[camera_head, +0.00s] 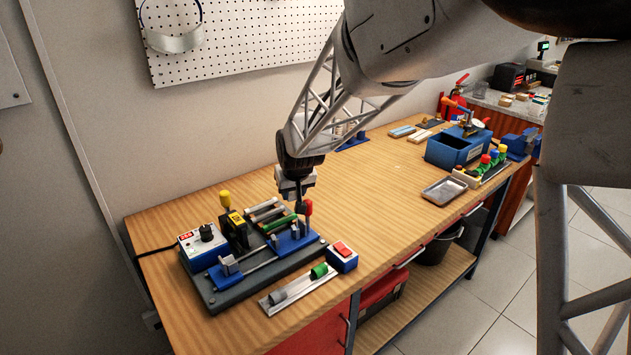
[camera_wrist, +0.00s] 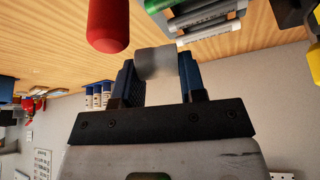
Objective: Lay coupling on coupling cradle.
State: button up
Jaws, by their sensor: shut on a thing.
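My gripper (camera_head: 299,204) is over the back right part of the dark machine base in the head view. In the wrist view my gripper (camera_wrist: 157,75) is shut on a short grey piece, which I take to be the coupling (camera_wrist: 156,62). The coupling's far end shows past the fingertips; its lower part is hidden between them. A pale metal channel (camera_head: 301,289) at the table's front edge looks like the coupling cradle, though I cannot be sure. A grey cylinder (camera_head: 278,296) and a green cylinder (camera_head: 319,270) lie along it. The gripper is behind and above it, apart from it.
A red-topped lever (camera_head: 308,207) stands close beside my gripper. The rack of tubes (camera_head: 265,213), the black unit with a yellow knob (camera_head: 234,230) and the red-button box (camera_head: 343,257) are nearby obstacles. The wooden tabletop (camera_head: 385,200) to the right is largely clear.

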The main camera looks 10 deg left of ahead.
jog(key=shift+s+a+r+n+g+h, duration=0.1)
jog(key=shift+s+a+n+g+h, duration=0.4)
jog(key=shift+s+a, duration=2.05)
jog(key=shift+s+a+r+n+g+h, duration=0.2)
jog(key=shift+s+a+n+g, duration=0.6)
jog(key=shift+s+a, duration=1.75)
jog(key=shift+s+a+n+g+h, duration=0.4)
jog(key=shift+s+a+g, duration=0.7)
jog(key=shift+s, duration=2.75)
jog(key=shift+a, duration=0.15)
jog(key=shift+f, duration=0.2)
